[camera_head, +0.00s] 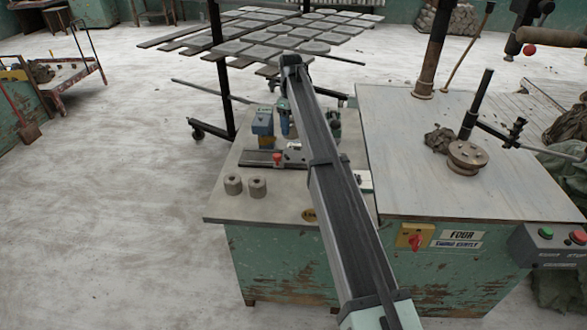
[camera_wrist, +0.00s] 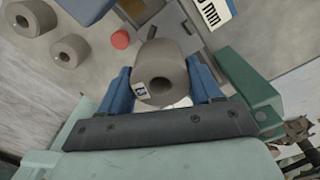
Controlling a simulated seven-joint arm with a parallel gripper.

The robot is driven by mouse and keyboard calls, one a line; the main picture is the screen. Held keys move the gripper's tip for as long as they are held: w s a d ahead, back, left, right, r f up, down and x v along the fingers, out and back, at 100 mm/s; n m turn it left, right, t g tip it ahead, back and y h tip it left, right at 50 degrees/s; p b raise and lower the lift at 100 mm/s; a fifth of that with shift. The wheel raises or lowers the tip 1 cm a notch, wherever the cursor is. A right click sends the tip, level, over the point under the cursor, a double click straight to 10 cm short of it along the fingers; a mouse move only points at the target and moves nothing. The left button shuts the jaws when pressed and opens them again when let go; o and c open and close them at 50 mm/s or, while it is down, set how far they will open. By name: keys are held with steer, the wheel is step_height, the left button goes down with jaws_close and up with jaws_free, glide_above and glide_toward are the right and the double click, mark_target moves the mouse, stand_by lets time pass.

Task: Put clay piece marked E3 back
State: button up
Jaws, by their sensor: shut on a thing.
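My gripper (camera_wrist: 160,84) is shut on a grey clay piece (camera_wrist: 172,58), a short cylinder with a round hole, held between the two blue fingers. A small white and blue label shows on its side, too small to read. In the head view my arm hides the held piece. Two similar clay pieces, one (camera_head: 233,184) beside the other (camera_head: 257,187), stand apart on the bench's front left; they also show in the wrist view, the first (camera_wrist: 30,17) and the second (camera_wrist: 68,50).
The bench (camera_head: 225,213) carries a blue fixture (camera_head: 262,122) and a red knob (camera_head: 277,159), also in the wrist view (camera_wrist: 120,39). A higher table (camera_head: 410,150) with a round wheel (camera_head: 467,157) adjoins on the right. A tile rack (camera_head: 240,45) stands behind. Bench top near the loose pieces is clear.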

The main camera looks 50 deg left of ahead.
steer(key=shift+s+d+f+n, duration=1.5)
steer(key=shift+s+d+n, duration=0.5)
steer(key=shift+s+d, duration=3.5)
steer(key=shift+w+d+f, duration=0.15)
steer(key=shift+w+f, duration=0.05)
steer(key=shift+f, duration=1.35)
steer(key=shift+w+d+f, duration=0.15)
steer(key=shift+f, duration=1.45)
steer(key=shift+w+d+f, duration=0.15)
steer(key=shift+w+f, duration=0.05)
steer(key=shift+f, duration=1.35)
steer(key=shift+f, duration=0.1)
steer(key=o, duration=1.3)
steer(key=shift+o, duration=0.2)
step_height(320, 180, up, 12)
